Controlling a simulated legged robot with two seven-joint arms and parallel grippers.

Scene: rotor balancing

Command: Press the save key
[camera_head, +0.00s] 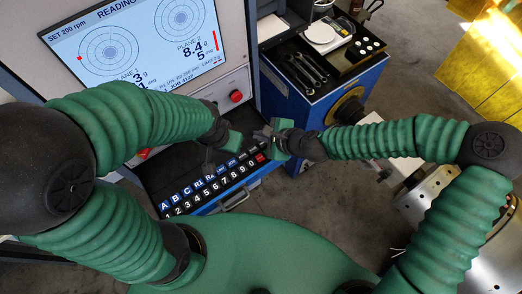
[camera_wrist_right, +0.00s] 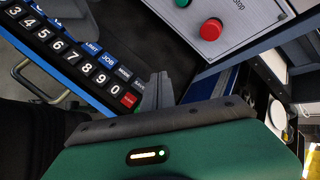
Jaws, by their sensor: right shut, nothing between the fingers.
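The key panel (camera_head: 212,187) has a row of blue keys behind a row of white-on-black number keys, with a red key (camera_head: 260,157) at its right end. It also shows in the wrist view (camera_wrist_right: 75,62), where the red key (camera_wrist_right: 128,99) follows the 0. My right gripper (camera_head: 263,134) is shut and empty above the panel's right end. In the wrist view its fingertips (camera_wrist_right: 158,90) appear just right of the last keys; contact cannot be told. My left gripper (camera_head: 217,150) hangs over the panel's middle, its jaws unclear.
A screen (camera_head: 125,45) with two round plots stands behind the panel. A red button (camera_head: 236,97) is on the machine front, with a stop label in the wrist view. A blue cabinet (camera_head: 310,105) with wrenches and a scale (camera_head: 328,35) stands at right. A handle (camera_head: 235,199) sits in front.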

